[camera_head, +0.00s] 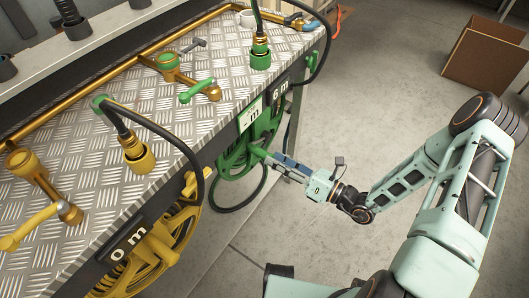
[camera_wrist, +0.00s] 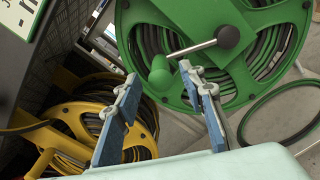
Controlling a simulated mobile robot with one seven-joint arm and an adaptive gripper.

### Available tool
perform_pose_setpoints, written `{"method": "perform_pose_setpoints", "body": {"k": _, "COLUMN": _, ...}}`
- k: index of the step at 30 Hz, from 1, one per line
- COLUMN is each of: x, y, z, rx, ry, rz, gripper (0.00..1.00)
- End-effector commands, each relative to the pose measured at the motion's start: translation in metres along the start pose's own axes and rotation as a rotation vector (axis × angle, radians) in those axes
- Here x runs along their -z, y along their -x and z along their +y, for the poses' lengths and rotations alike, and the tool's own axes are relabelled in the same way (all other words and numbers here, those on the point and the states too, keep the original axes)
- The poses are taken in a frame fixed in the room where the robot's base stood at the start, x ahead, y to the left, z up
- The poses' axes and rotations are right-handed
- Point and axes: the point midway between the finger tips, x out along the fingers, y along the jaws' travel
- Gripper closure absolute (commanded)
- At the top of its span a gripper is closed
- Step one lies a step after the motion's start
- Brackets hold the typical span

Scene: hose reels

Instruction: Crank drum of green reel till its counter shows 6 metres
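The green reel (camera_head: 238,160) hangs under the front of the bench and fills the top of the wrist view (camera_wrist: 262,75), with dark hose wound on its drum. A dark counter plate (camera_head: 281,92) above it reads 6 m. A green grip (camera_wrist: 160,76) sticks out from the reel, near a metal rod with a black knob (camera_wrist: 228,36). My gripper (camera_head: 276,157) is at the reel's front. In the wrist view its two blue-padded fingers (camera_wrist: 158,82) are spread apart, with the green grip showing between their tips. No contact is visible, and the exact depth between them is unclear.
A yellow reel (camera_head: 155,252) with a counter (camera_head: 128,243) reading 0 m is to the left. A pale card (camera_head: 250,114) hangs above the green reel. Valves and a green lever (camera_head: 197,92) are on the bench top (camera_head: 85,190). A cardboard box (camera_head: 485,55) stands behind; the floor between is clear.

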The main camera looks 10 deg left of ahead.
Motion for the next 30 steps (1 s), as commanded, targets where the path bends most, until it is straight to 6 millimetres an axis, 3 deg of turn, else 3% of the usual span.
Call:
{"method": "perform_pose_setpoints", "body": {"k": 3, "x": -0.001, "y": 0.024, "z": -0.001, "rx": 0.003, "ry": 0.001, "rz": -0.002, "gripper": 0.63}}
{"method": "perform_pose_setpoints", "body": {"k": 9, "x": -0.001, "y": 0.046, "z": 0.0, "rx": 0.0, "ry": 0.001, "rz": -0.001, "gripper": 0.63}}
{"method": "perform_pose_setpoints", "body": {"k": 30, "x": 0.002, "y": 0.05, "z": 0.0, "rx": -0.005, "ry": 0.03, "rz": 0.027, "gripper": 0.63}}
